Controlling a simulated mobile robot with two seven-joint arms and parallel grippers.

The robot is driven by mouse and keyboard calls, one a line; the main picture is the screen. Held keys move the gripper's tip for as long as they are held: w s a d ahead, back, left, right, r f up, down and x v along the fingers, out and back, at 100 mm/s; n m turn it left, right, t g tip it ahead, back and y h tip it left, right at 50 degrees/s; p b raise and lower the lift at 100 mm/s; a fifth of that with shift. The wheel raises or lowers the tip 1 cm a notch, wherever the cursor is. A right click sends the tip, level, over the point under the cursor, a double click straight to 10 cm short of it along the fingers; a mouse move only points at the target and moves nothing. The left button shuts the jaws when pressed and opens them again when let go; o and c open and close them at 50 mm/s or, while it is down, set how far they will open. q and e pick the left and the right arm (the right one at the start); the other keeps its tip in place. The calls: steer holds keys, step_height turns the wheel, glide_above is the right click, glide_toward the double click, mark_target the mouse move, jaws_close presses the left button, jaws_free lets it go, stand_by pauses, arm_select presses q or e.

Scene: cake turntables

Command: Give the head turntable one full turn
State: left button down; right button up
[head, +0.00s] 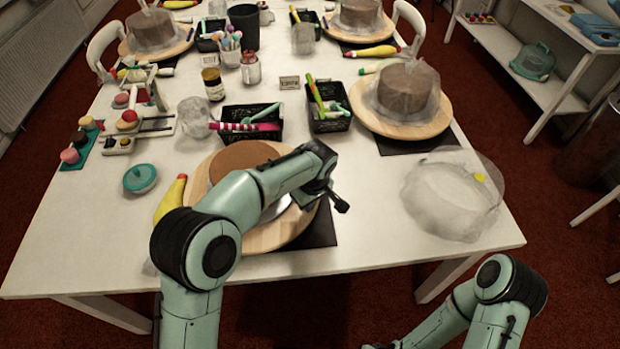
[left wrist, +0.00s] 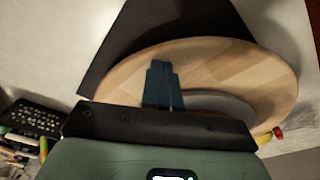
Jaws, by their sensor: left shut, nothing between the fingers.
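The head turntable (head: 268,236) is a round wooden disc at the near end of the white table, on a dark mat (head: 322,232). It also shows in the left wrist view (left wrist: 225,68). A round brown cake (head: 238,157) stands on it, partly hidden by my left arm, with a grey disc (left wrist: 228,104) under it. My left gripper (head: 341,206) is shut and empty at the turntable's right edge. In the left wrist view its fingers (left wrist: 162,82) lie together over the wooden rim. I cannot tell whether they touch it. My right arm is low at the right; its gripper is out of view.
A clear plastic cover (head: 450,200) stands at the table's right corner. Black trays with tools (head: 252,125) and another cake turntable (head: 400,125) lie beyond. A yellow piping bag (head: 170,198) and a teal pot (head: 140,178) are left of the turntable.

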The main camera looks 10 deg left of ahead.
arm_select(q)
steer(key=shift+r+p, duration=0.95)
steer(key=shift+r, duration=0.3)
steer(key=shift+s, duration=0.15)
steer(key=s+b, duration=0.1)
steer(key=a+b, duration=0.1)
steer(key=s+b, duration=0.1)
steer(key=shift+s+a+f, duration=0.15)
steer(key=shift+s+f, duration=0.15)
steer(key=shift+s, duration=0.05)
steer(key=s+b, duration=0.1)
steer(key=s+a+b, duration=0.1)
steer(key=s, duration=0.1)
steer(key=s+a+b, duration=0.1)
steer(key=s, duration=0.1)
steer(key=shift+s+a+r, duration=0.1)
steer(key=shift+a+r, duration=0.05)
steer(key=shift+r, duration=0.05)
steer(key=shift+s+a+r, duration=0.1)
steer(key=shift+s+a, duration=0.2)
steer(key=shift+s, duration=0.15)
steer(key=s+a, duration=0.1)
steer(key=a, duration=0.2)
steer(key=s+a, duration=0.1)
steer(key=a, duration=0.2)
steer(key=s+a+b, duration=0.1)
steer(key=a, duration=0.2)
steer(key=shift+s+a, duration=0.1)
steer(key=shift+s, duration=0.1)
